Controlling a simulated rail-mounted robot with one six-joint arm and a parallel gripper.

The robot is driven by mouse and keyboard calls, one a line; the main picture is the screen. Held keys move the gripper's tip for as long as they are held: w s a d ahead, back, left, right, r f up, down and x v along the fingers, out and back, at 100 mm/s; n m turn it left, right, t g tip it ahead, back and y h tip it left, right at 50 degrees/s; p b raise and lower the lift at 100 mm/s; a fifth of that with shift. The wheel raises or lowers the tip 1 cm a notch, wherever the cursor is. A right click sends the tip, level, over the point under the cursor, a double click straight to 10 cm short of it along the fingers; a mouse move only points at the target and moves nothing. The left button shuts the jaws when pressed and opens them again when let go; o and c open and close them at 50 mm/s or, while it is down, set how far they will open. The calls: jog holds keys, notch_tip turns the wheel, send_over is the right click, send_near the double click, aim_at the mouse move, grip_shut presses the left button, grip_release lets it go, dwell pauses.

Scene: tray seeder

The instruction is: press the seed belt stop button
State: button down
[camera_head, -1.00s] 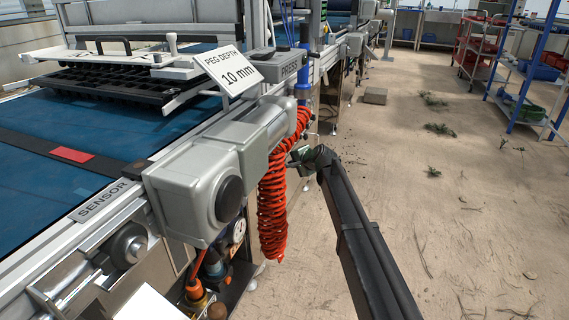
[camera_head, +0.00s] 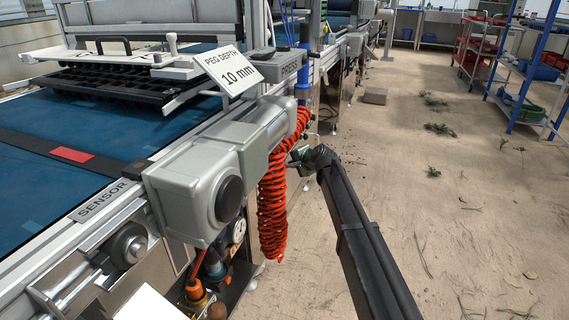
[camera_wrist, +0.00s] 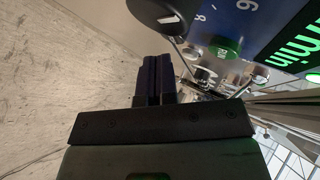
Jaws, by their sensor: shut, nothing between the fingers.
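In the wrist view, my gripper (camera_wrist: 157,62) has its two dark fingers side by side, shut and empty. They point toward a blue control panel (camera_wrist: 215,18) at the upper right. The panel carries a green button (camera_wrist: 222,47) with lettering I cannot read surely, a black knob (camera_wrist: 156,10) and a green lit display (camera_wrist: 298,38). The fingertips appear apart from the green button, to its left. I cannot make out a button marked stop. In the head view, my dark arm reaches up from the lower right to beside the red coiled hose; its fingers cannot be made out.
The red coiled hose (camera_head: 272,205) hangs from the machine close to my arm. A grey motor housing (camera_head: 195,185) juts out from the blue belt (camera_head: 35,190). The sandy floor (camera_head: 450,220) at right is mostly open, with racks (camera_head: 530,85) farther back.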

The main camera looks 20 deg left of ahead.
jog(key=shift+a, duration=0.45)
dwell(0.5)
jog(key=shift+d, duration=0.45)
jog(key=d, duration=0.6)
jog(key=shift+w, duration=0.2)
dwell(0.5)
